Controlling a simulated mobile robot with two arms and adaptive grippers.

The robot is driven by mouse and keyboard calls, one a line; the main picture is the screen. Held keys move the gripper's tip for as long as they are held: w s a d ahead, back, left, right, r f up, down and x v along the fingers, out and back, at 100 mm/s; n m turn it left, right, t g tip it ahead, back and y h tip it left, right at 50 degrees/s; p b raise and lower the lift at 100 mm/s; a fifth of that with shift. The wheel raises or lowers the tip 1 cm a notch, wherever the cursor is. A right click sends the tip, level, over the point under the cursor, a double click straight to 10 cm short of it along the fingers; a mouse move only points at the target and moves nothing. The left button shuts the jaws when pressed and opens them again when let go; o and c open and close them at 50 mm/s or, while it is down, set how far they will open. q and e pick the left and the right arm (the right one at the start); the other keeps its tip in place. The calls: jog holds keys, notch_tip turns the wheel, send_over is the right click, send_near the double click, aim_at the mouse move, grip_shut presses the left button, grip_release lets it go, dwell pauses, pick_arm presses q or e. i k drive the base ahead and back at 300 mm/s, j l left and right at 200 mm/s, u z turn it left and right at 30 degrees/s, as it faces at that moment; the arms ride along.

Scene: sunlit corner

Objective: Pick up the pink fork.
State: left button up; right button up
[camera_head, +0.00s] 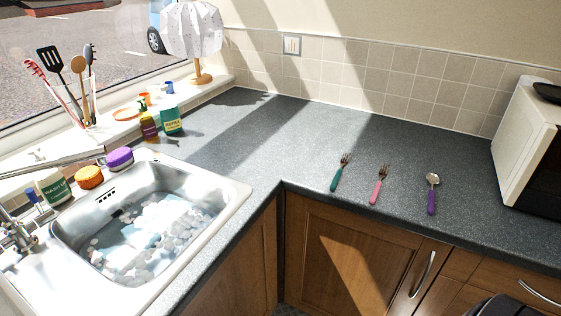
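The pink fork (378,186) lies on the grey speckled countertop (290,150), right of the inner corner. Its pink handle points toward the front edge and its metal tines point toward the wall. A fork with a teal handle (340,173) lies to its left, and a spoon with a purple handle (432,195) lies to its right. The three lie apart from each other. Neither of my grippers can be made out in the head view. Nothing covers the pink fork.
A sink (225,200) with foamy water is at the left. A white microwave (520,130) stands at the right. A refill pack (171,120) and a soap bottle (148,127) stand behind the sink. Counter around the cutlery is clear. Wooden cabinets (345,255) are below.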

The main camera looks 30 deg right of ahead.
aim_at(373, 196)
jog(key=z, duration=1.7)
